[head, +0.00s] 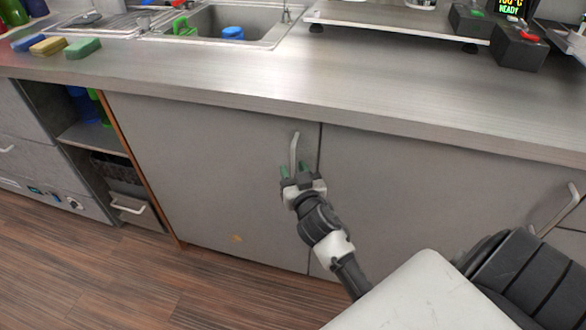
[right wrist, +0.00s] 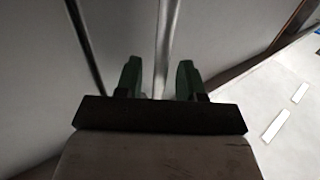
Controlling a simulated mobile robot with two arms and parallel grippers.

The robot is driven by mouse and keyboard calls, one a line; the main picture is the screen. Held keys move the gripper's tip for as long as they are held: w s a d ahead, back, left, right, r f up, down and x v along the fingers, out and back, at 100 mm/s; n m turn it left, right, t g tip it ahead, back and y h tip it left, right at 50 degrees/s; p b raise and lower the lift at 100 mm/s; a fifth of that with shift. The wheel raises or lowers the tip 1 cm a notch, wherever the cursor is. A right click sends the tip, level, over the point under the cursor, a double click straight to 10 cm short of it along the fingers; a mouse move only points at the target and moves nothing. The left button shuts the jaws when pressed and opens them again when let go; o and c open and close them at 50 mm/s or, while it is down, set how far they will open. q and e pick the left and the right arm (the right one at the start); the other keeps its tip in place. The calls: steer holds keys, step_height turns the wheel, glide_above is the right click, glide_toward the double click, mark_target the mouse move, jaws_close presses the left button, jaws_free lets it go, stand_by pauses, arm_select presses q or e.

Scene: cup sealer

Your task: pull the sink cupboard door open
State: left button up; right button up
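The sink cupboard door (head: 210,180) is a grey panel below the sink and appears shut, flush with the cupboard front. Its pale vertical bar handle (head: 295,150) is near the door's right edge. My right gripper (head: 297,172) is at the handle's lower part, with its green fingertips spread on either side. In the right wrist view, the handle (right wrist: 166,50) runs between the two green fingers of my right gripper (right wrist: 160,80), with a gap showing to each side. My left gripper is not in view.
The counter (head: 250,75) overhangs the cupboard and carries the sink (head: 215,22), sponges (head: 48,46) and a black box with a red button (head: 517,45). Another handled cupboard front (head: 430,190) is at right. An open shelf (head: 95,138) is at left. The wood floor (head: 110,275) in front is clear.

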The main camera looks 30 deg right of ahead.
steer(key=shift+w+d, duration=0.15)
steer(key=shift+w, duration=0.3)
steer(key=shift+c, duration=0.2)
jaws_close()
